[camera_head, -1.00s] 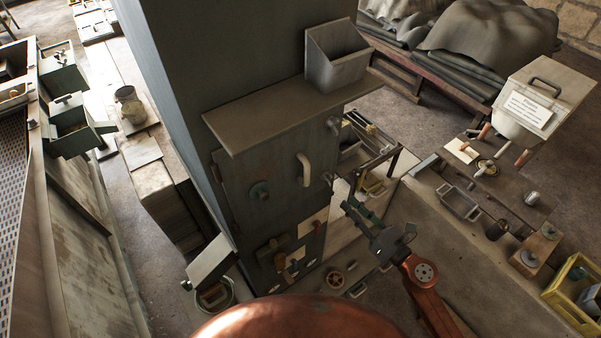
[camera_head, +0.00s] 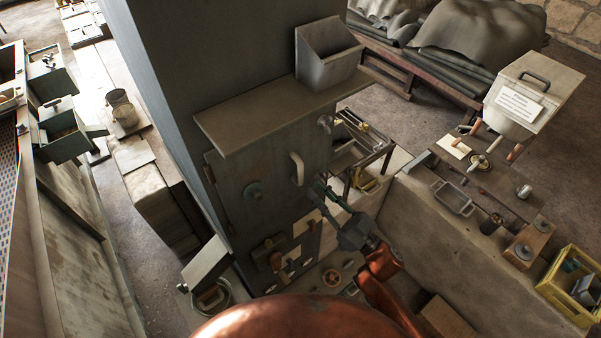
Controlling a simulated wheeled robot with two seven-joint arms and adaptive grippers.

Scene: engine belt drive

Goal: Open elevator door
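A grey-green metal door (camera_head: 266,212) shows on the front of the tall column in the middle, under a shelf. It looks shut. My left gripper is out of view.
The shelf (camera_head: 265,108) juts out above the door and carries a grey open bin (camera_head: 327,55). A low wall (camera_head: 450,240) runs at right, with a bench of parts beyond it. A yellow crate (camera_head: 570,285) stands at far right. Switches (camera_head: 270,250) sit below the door.

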